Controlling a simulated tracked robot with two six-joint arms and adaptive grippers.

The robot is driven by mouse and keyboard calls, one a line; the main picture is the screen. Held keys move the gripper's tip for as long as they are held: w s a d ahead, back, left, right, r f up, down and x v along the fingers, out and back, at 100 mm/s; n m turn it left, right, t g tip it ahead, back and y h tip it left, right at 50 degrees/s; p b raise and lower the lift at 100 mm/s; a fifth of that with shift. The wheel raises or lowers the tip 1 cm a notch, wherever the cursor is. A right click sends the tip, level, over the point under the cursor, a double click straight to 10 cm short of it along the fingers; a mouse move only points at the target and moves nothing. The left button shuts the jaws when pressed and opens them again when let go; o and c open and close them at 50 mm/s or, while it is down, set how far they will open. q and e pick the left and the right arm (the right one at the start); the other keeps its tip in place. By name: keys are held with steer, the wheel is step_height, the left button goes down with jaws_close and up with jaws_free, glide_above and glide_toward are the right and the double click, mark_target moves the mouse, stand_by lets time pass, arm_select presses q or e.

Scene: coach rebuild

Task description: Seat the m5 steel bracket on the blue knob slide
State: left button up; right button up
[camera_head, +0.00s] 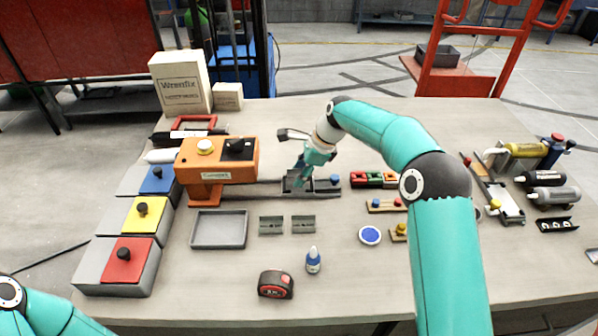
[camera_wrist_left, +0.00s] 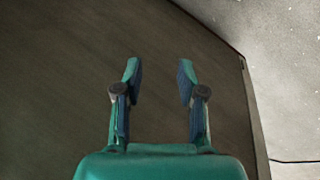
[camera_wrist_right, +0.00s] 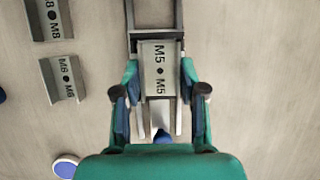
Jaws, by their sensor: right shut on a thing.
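The grey M5 steel bracket (camera_wrist_right: 160,65) is between the fingers of my right gripper (camera_wrist_right: 160,92) in the right wrist view. The gripper is shut on it by its sides. The slide (camera_wrist_right: 177,125) with its blue knob (camera_wrist_right: 162,137) lies under the bracket; in the head view the blue knob (camera_head: 335,179) is at the slide's right end. My right gripper (camera_head: 303,178) is right over the slide there and hides most of the bracket. I cannot tell whether the bracket touches the slide. My left gripper (camera_wrist_left: 158,82) is open and empty in the left wrist view.
Two more brackets, M8 (camera_wrist_right: 50,15) and M6 (camera_wrist_right: 66,80), lie beside the slide. An orange machine (camera_head: 217,160) stands at the rail's left. A grey tray (camera_head: 194,230), a blue bottle (camera_head: 313,261) and a tape measure (camera_head: 276,284) are in front.

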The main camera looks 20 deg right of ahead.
steer(key=shift+f, duration=0.65)
stand_by(1.2)
steer(key=shift+f+p, duration=0.25)
steer(key=shift+p, duration=0.05)
stand_by(1.3)
steer(key=o, duration=1.3)
steer(key=shift+c, duration=0.2)
steer(key=shift+o, duration=0.2)
steer(key=o, duration=0.4)
steer(key=shift+c, duration=0.2)
steer(key=shift+r, duration=0.1)
step_height(320, 180, up, 4)
steer(key=p, duration=0.3)
steer(key=shift+p, duration=0.4)
steer(key=shift+r, duration=0.9)
